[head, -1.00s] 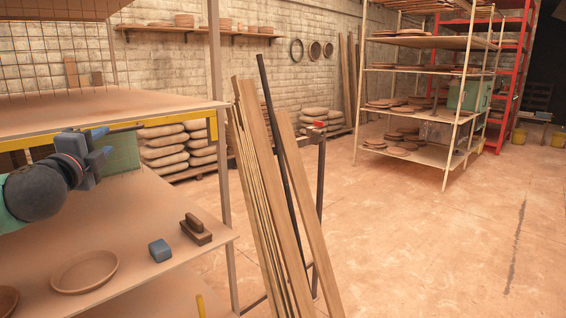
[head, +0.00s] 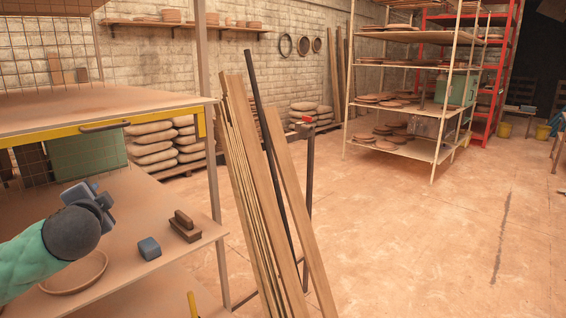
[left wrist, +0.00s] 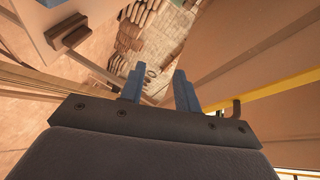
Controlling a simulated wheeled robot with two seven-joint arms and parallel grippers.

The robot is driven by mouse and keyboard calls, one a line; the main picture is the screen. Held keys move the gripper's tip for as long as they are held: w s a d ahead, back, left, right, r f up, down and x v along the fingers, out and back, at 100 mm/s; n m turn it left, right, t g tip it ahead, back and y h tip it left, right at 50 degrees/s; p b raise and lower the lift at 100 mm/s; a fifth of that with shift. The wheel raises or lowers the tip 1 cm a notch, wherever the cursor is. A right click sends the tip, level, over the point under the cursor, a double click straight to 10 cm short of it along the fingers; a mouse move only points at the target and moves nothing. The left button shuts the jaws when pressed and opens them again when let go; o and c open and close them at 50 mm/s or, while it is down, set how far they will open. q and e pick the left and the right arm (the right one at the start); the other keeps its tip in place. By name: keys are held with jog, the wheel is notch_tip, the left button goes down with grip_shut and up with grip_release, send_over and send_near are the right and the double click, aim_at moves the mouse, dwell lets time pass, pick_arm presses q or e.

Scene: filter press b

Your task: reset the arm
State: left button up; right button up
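My left gripper (head: 103,197), dark with blue-grey fingers, is above the lower shelf board (head: 150,200) of the near rack. It is below the yellow rail (head: 60,137) and its dark bar handle (head: 105,126), apart from both. In the left wrist view its two fingers (left wrist: 158,80) stand apart with nothing between them, so it is open and empty. The handle's end (left wrist: 236,106) shows right of the fingers there. My right gripper is in neither view.
On the lower board are a clay dish (head: 75,290), partly hidden by my left arm, a blue-grey block (head: 150,248) and a brown wooden tool (head: 185,228). Wooden planks (head: 265,190) lean right of the rack. Open floor (head: 400,250) lies beyond.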

pick_arm(q)
jog(key=s+d+f+n+g+h, duration=0.1)
jog(key=s+d+f+g+h, duration=0.3)
jog(key=f, duration=0.7)
jog(key=s+d+f+n+y+p, duration=0.1)
jog(key=s+d+f, duration=0.1)
jog(key=d+f, duration=0.65)
jog(key=s+d+f+n+g+h, duration=0.1)
jog(key=s+d+f+g+h, duration=0.2)
jog(key=f, duration=1)
jog(key=s+d+f+n+g+h, duration=0.1)
jog(key=s+d+f+g, duration=0.1)
jog(key=s+d+f, duration=0.3)
jog(key=s+d+f+n+g+h, duration=0.1)
jog(key=s+d+f, duration=0.5)
jog(key=s, duration=0.5)
jog(key=s+d+f+n+g+h+p, duration=0.1)
jog(key=s+d+f+g, duration=0.1)
jog(key=s+d+f, duration=0.3)
jog(key=shift+s+d+f+g, duration=0.25)
jog(key=shift+s+f, duration=0.45)
jog(key=shift+s, duration=1.4)
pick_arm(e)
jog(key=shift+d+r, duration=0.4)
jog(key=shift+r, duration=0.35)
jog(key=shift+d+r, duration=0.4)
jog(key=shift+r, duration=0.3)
pick_arm(q)
jog(key=shift+a, duration=0.1)
